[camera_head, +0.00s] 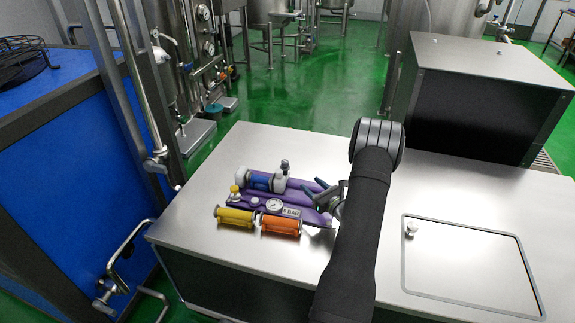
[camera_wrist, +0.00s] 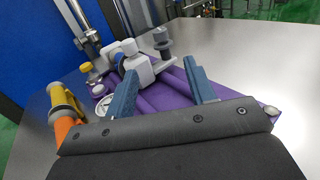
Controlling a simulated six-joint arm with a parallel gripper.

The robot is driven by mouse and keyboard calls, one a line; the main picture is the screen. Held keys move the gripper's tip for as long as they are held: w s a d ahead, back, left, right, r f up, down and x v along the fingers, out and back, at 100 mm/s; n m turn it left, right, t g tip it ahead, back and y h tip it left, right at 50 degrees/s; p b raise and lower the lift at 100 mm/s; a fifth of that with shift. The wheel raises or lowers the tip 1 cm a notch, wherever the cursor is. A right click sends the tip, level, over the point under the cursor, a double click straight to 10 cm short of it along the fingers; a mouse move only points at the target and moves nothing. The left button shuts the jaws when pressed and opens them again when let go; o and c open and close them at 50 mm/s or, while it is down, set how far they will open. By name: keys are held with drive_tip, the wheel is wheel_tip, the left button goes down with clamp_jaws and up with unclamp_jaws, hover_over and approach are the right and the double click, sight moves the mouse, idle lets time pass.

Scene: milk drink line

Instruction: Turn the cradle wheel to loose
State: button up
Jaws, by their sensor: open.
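A purple fixture (camera_head: 252,209) lies on the steel table, and also shows in the wrist view (camera_wrist: 176,85). A white block (camera_head: 279,182) on it grips the end of a blue-and-white cylinder (camera_head: 258,180). A small grey knob on a post, apparently the cradle wheel (camera_head: 285,164), stands upright at this block; in the wrist view it is the grey knob (camera_wrist: 163,38) at the top centre. My gripper (camera_head: 313,187) has blue fingers, is open and empty, and is low over the fixture's right side. In the wrist view its fingers (camera_wrist: 160,69) point toward the block, apart from the knob.
Beside the fixture lie a yellow cylinder (camera_head: 236,217) and an orange cylinder (camera_head: 281,225). A gauge (camera_head: 274,205) and a yellow knob (camera_head: 234,189) sit on the fixture. A dark box (camera_head: 481,110) stands behind right. A lidded hatch (camera_head: 467,265) is at right. The tabletop left of the fixture is clear.

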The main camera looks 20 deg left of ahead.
sight(287, 164)
drive_tip(key=x, duration=1.5)
drive_tip(key=shift+w+a, duration=0.2)
drive_tip(key=shift+a, duration=0.05)
drive_tip(key=c, duration=1)
